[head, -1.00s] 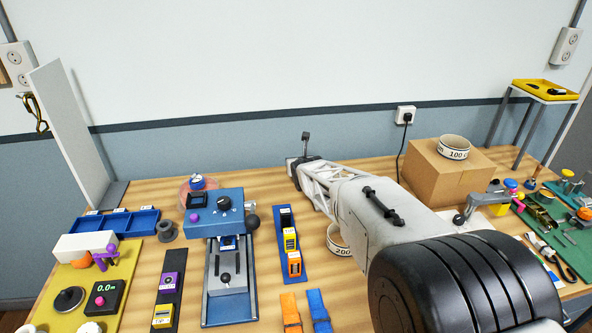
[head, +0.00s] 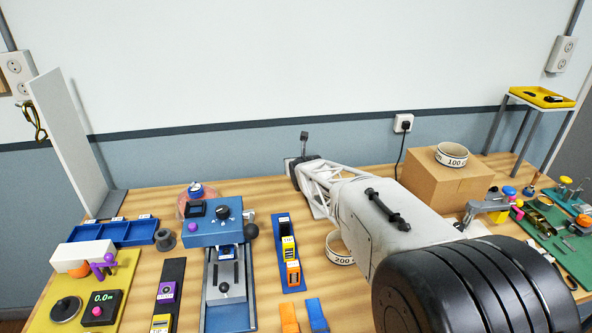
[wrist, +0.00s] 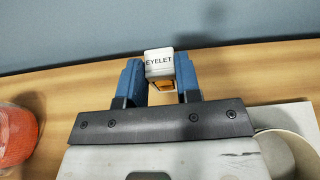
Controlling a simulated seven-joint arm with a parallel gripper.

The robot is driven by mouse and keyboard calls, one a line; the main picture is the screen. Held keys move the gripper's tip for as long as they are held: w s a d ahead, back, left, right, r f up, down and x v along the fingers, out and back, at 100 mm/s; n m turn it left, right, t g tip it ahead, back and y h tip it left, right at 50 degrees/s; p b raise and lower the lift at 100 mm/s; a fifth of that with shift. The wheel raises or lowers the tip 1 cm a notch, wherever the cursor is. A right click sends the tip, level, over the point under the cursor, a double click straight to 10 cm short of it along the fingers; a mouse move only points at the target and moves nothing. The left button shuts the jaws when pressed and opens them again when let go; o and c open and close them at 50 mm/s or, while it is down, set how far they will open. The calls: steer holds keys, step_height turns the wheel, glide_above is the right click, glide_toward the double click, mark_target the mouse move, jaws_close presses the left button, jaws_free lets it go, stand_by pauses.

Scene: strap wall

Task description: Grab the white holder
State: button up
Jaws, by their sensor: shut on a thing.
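A small white holder (wrist: 159,63) marked "EYELET" shows in the wrist view, with an orange part (wrist: 163,86) at its lower edge. My gripper (wrist: 159,76) has its two blue fingers on either side of the holder and is shut on it. The holder stands upright in front of the blue-grey wall, near the table's back edge. In the head view my arm reaches to the back of the table, and its own links hide the fingers and most of the holder.
A cardboard box (head: 447,182) with a white ring (head: 451,155) stands right of my arm. Another ring (head: 338,250) lies beneath the arm. A blue press (head: 219,235), a blue tray (head: 113,235) and a white upright panel (head: 65,135) are to the left. The wall closes off the back.

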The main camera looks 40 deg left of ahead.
step_height(320, 180, up, 7)
stand_by(0.3)
steer(key=shift+f, duration=0.1)
stand_by(0.5)
